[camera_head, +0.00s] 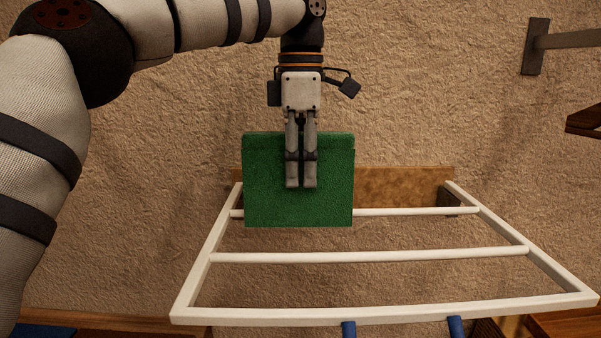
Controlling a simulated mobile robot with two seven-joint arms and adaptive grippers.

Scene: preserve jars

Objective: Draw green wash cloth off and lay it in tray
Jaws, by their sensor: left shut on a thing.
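The cloth's top edge is above the rear rail. I cannot tell whether the cloth still touches that rail. No tray can be made out for certain. My right gripper is not in view.
The white rack has several bars and is fixed to a wooden board (405,188) on the rough wall. Two blue pieces (348,329) show under its front bar. A metal bracket (535,46) and a dark wooden piece (584,120) are at the upper right.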

